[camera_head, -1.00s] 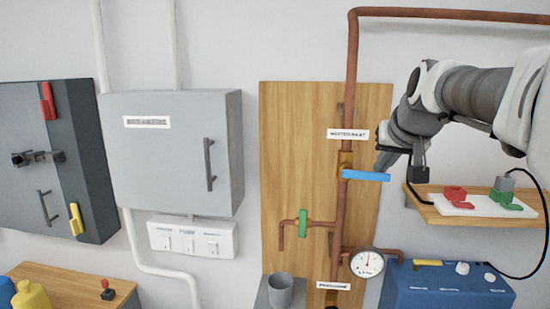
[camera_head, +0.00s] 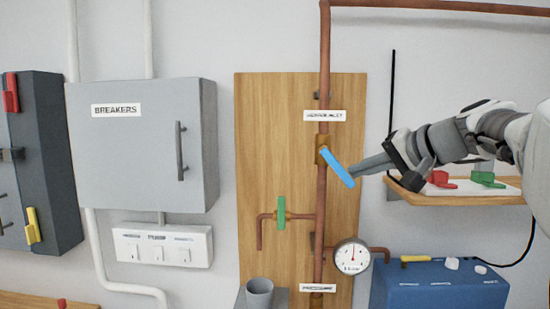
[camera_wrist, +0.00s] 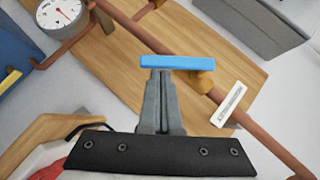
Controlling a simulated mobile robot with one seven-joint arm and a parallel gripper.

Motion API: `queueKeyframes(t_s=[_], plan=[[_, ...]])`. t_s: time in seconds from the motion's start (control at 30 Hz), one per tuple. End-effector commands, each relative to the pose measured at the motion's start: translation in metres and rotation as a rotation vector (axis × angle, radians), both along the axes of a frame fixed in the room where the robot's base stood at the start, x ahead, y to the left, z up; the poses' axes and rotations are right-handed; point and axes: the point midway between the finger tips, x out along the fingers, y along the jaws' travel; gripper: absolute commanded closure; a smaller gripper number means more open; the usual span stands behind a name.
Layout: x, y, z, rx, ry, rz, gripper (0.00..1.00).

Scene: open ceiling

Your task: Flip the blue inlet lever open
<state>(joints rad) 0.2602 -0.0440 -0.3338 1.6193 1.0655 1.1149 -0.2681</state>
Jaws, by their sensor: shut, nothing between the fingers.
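The blue inlet lever (camera_head: 338,167) sits on a brass valve (camera_head: 322,149) on the vertical copper pipe, below a white label. It slants down to the right from the valve. In the wrist view the blue lever (camera_wrist: 178,62) lies across the tips of my gripper (camera_wrist: 160,72), with the valve body (camera_wrist: 202,82) at its right end. My gripper (camera_head: 358,168) is shut and empty. Its fingertips are at the lever's outer end and appear to touch it from the right.
A green lever (camera_head: 281,208) sits on a side branch lower left. A pressure gauge (camera_head: 351,256) is below. A shelf (camera_head: 420,197) with red and green items stands right, above a blue box (camera_head: 440,287). A grey breaker cabinet (camera_head: 140,150) hangs left.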

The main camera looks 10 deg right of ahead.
Motion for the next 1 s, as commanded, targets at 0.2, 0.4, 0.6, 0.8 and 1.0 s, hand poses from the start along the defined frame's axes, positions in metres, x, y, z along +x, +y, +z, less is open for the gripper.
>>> queueKeyframes(t_s=[0.2, 0.4, 0.6, 0.8, 1.0], plan=[[0.002, 0.007, -0.024, 0.201, -0.038, 0.001, 1.00], [0.003, 0.015, -0.033, 0.377, -0.075, 0.001, 1.00], [0.004, 0.023, -0.037, 0.521, -0.104, 0.002, 1.00], [0.006, 0.029, -0.038, 0.554, -0.113, 0.002, 1.00], [0.006, 0.032, -0.039, 0.553, -0.111, 0.002, 1.00]])
